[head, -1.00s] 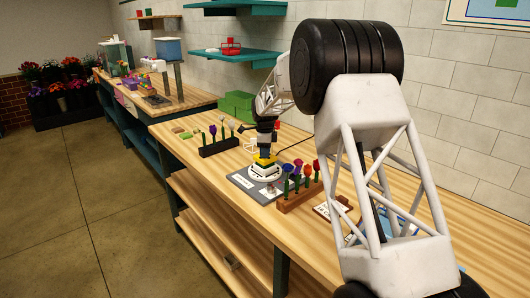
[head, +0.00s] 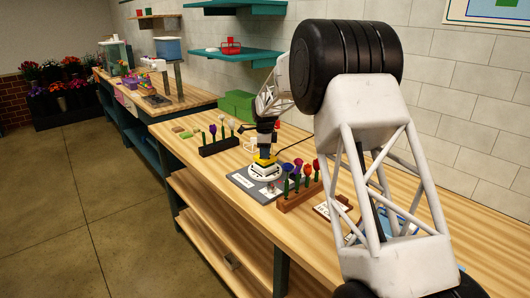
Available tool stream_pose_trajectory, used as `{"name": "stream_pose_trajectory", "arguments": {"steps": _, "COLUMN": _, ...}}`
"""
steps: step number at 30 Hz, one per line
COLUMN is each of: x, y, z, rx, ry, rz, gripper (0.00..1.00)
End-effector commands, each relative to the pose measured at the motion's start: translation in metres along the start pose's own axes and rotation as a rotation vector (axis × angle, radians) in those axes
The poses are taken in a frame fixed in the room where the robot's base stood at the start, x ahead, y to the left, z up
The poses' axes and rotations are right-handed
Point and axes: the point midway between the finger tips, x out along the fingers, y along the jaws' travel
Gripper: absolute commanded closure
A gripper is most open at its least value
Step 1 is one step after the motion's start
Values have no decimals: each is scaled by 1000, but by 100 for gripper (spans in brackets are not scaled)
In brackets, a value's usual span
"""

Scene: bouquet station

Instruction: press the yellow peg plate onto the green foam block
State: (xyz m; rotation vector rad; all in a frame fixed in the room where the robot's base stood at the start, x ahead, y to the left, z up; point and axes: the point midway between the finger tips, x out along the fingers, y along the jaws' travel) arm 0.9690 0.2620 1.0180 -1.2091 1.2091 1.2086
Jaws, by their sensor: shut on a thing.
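My gripper (head: 264,153) points straight down over the round white stand on the bench. It is shut on the yellow peg plate (head: 264,161), which shows as a small yellow band below the dark fingers. The plate is right above the stand, very close to or touching what sits there. The green foam block there is mostly hidden under the plate and fingers, and too small to make out clearly. I cannot tell whether the plate and foam touch, or see any pegs.
The white stand (head: 266,172) is on a grey mat (head: 243,182). A wooden rack (head: 300,197) of several flowers stands close on the right, a black rack (head: 220,147) on the left. Green blocks (head: 237,105) are stacked behind. The bench's front left is clear.

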Motion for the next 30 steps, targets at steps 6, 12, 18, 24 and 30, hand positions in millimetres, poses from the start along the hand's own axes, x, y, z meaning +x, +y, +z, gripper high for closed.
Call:
{"name": "stream_pose_trajectory", "arguments": {"steps": 6, "x": 2, "y": 0, "z": 0, "rx": 0, "ry": 0, "rz": 0, "gripper": 92}}
{"name": "stream_pose_trajectory", "arguments": {"steps": 12, "x": 3, "y": 0, "z": 0, "rx": 0, "ry": 0, "rz": 0, "gripper": 92}}
{"name": "stream_pose_trajectory", "arguments": {"steps": 18, "x": 3, "y": 0, "z": 0, "rx": 0, "ry": 0, "rz": 1, "gripper": 92}}
{"name": "stream_pose_trajectory", "arguments": {"steps": 24, "x": 4, "y": 0, "z": 0, "rx": 0, "ry": 0, "rz": 1, "gripper": 92}}
{"name": "stream_pose_trajectory", "arguments": {"steps": 30, "x": 6, "y": 0, "z": 0, "rx": 0, "ry": 1, "rz": 2, "gripper": 92}}
